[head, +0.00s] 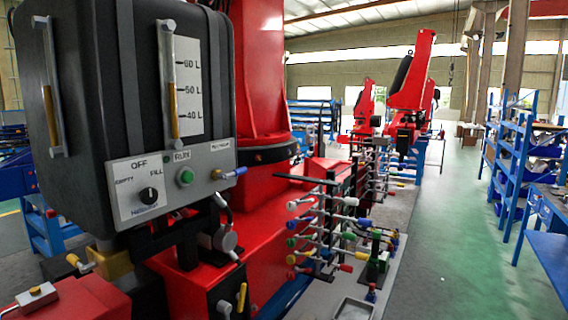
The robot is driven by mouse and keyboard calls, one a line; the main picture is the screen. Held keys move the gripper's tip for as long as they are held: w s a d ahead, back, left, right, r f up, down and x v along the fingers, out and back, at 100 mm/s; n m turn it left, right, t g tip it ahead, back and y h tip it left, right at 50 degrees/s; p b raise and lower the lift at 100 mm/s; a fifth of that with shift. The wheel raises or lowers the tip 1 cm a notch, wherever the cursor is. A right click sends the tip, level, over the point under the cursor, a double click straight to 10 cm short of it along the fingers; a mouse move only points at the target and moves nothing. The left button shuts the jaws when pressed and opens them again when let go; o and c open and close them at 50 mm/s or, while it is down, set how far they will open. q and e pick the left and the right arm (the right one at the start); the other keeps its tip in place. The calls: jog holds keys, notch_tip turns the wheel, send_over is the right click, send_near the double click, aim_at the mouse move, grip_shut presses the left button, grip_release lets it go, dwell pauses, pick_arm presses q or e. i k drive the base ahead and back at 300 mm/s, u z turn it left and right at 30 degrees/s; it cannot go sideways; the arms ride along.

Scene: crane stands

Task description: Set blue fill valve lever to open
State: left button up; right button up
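The blue fill valve lever (234,172) is at the right end of the grey control panel (170,183) on the front of a black tank (85,110). The lever points right and slightly up from its metal valve body. A label above it is too small to read, so I cannot tell which position is open. Neither of my grippers is in view.
A rack of levers with coloured knobs (318,225) stands right of the tank. Yellow-handled valves (80,264) sit below it. A red box (70,301) is at the lower left. Blue shelves (510,150) stand at the far right, with clear green floor (450,240) before them.

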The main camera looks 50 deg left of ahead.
aim_at(240, 172)
jog(key=i, duration=2.8)
jog(key=u, duration=4.35)
